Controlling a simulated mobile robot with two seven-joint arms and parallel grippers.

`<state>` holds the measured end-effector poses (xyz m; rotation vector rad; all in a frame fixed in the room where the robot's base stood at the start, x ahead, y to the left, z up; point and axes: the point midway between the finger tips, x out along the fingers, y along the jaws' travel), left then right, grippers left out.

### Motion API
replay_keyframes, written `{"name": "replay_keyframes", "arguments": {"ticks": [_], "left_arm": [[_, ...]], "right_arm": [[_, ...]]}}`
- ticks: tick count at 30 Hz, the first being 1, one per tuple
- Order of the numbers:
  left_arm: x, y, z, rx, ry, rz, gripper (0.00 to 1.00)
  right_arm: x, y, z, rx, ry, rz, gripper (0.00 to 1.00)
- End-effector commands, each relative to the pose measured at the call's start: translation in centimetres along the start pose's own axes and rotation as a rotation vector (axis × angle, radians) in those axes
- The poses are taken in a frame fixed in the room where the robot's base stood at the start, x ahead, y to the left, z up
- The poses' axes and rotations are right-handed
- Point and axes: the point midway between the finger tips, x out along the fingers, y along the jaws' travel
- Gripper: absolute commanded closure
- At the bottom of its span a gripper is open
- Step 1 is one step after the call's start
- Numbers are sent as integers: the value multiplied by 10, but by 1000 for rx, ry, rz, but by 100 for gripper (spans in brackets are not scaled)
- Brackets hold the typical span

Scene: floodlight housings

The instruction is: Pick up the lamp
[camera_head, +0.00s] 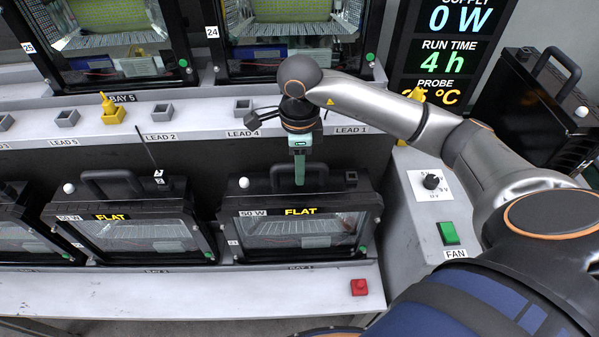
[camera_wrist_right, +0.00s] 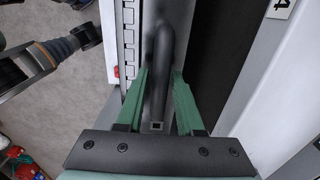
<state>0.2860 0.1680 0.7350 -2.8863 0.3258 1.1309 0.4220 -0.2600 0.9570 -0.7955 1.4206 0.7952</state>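A black floodlight housing, the lamp (camera_head: 303,228), stands in the front row at bay 1, with a glass front, a "50 W" mark and a yellow "FLAT" label. My right gripper (camera_head: 299,182) points straight down at its top handle. In the right wrist view the black handle (camera_wrist_right: 162,75) runs between the two green fingers of my right gripper (camera_wrist_right: 160,95). The fingers are apart, with a gap showing beside the handle; whether the tips touch it I cannot tell. My left gripper is not in view.
A similar "FLAT" lamp (camera_head: 140,225) stands to the left. Lit lamps (camera_head: 292,30) stand on the rack behind. A shelf with lead sockets (camera_head: 162,112) runs between the rows. At right are a green fan switch (camera_head: 448,233), a dial (camera_head: 431,181) and another black housing (camera_head: 535,110).

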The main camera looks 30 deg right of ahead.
Motion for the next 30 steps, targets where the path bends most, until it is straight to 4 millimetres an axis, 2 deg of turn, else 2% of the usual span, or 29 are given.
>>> {"name": "replay_keyframes", "arguments": {"ticks": [1,9,30], "left_arm": [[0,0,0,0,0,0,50],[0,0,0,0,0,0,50],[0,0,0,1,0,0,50]], "right_arm": [[0,0,0,0,0,0,71],[0,0,0,0,0,0,100],[-1,0,0,0,-1,0,100]]}}
